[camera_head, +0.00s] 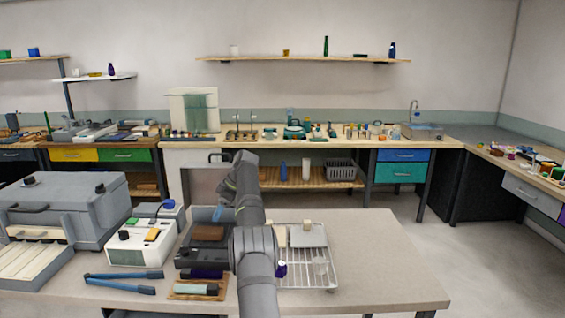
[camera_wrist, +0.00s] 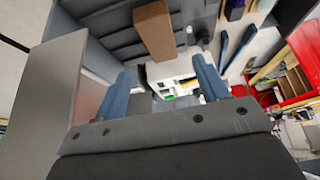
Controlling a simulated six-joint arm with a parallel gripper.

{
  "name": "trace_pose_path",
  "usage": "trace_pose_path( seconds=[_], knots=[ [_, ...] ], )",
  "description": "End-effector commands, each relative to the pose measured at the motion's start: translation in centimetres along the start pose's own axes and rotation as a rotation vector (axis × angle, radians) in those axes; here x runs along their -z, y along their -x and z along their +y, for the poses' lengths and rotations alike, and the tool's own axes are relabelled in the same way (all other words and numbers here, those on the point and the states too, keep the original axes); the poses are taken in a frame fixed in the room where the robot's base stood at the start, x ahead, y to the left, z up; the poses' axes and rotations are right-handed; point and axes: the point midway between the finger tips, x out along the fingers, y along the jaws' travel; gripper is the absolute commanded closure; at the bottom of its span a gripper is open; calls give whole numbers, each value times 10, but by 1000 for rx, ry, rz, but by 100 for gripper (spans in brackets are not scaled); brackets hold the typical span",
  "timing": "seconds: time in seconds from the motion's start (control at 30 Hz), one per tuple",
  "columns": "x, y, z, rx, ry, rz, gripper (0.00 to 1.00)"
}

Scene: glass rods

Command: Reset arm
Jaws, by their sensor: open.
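My gripper (camera_head: 218,212) is at the centre-left of the table in the head view, above the dark device with a brown block (camera_head: 209,233). In the wrist view its two blue fingers stand apart with a gap between them, and the gripper (camera_wrist: 160,85) is open with nothing between the fingers. The brown block (camera_wrist: 154,32) shows beyond the fingers on a dark ridged surface, apart from them. My arm hides part of the table and the left side of the wire rack (camera_head: 328,272). I cannot make out any glass rods.
A grey panel (camera_wrist: 45,95) stands close at the left in the wrist view. On the table are a large grey machine (camera_head: 62,205), a white box with buttons (camera_head: 140,245), blue tongs (camera_head: 120,284) and a wooden board (camera_head: 176,294). The table's right end (camera_head: 395,270) is clear.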

Motion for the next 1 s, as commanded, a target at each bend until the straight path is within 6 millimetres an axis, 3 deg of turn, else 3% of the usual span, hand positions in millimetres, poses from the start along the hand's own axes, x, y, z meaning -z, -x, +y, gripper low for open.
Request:
trace_pose_path(
  seconds=[0.5,0.6,0.77,1.0],
  knots=[
    [-2,-103,0,0,0,-1,33],
    [10,-81,1,-6,4,1,33],
    [20,-62,0,-3,3,0,33],
    [7,-38,-4,-3,-1,0,33]
  ],
)
